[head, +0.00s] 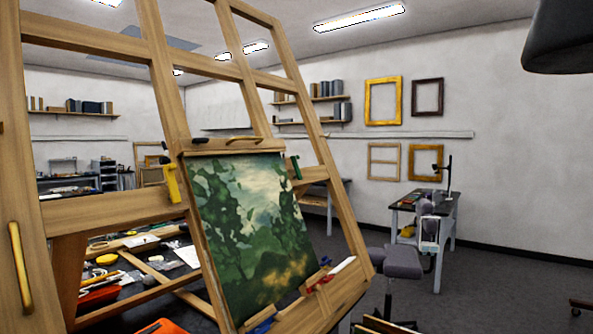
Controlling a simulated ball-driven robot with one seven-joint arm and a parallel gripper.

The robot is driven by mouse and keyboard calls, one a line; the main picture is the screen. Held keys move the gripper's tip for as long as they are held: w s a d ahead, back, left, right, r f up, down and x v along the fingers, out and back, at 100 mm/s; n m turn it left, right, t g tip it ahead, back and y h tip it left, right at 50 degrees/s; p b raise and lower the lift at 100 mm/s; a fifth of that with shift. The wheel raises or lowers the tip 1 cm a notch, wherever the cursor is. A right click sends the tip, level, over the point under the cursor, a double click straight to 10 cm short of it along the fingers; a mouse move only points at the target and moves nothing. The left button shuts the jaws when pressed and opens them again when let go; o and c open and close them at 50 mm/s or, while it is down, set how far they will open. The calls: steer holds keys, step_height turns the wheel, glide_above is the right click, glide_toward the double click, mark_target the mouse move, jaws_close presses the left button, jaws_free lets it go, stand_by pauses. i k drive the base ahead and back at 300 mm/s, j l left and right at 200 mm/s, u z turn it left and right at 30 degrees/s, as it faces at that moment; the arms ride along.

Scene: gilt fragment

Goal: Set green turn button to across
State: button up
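The green turn button (296,167) is on the wooden easel frame (316,135), at the upper right edge of the landscape painting (255,225). It is small and looks roughly upright, along the painting's side edge. Whether it overlaps the painting's edge is too small to tell. A yellow turn button (171,183) sits at the painting's left edge, also roughly upright. Red (320,283) and blue (264,325) pieces are at the painting's lower edge. My gripper is not in view.
The easel fills the left and middle. A worktable (140,258) with tools lies behind it. A grey stool (402,262) and a small table (425,203) stand to the right. A dark object (560,40) hangs at the upper right. The right floor is mostly clear.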

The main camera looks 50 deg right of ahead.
mark_target(298, 175)
steer(key=i+l+z, duration=0.15)
steer(key=l, duration=0.35)
steer(key=i+l+z, duration=0.1)
steer(key=l, duration=0.35)
steer(key=i+l+z, duration=0.15)
steer(key=l, duration=0.3)
steer(key=i+l+z, duration=0.15)
steer(key=l, duration=0.25)
steer(key=i+l+z, duration=0.15)
steer(key=i+l, duration=0.2)
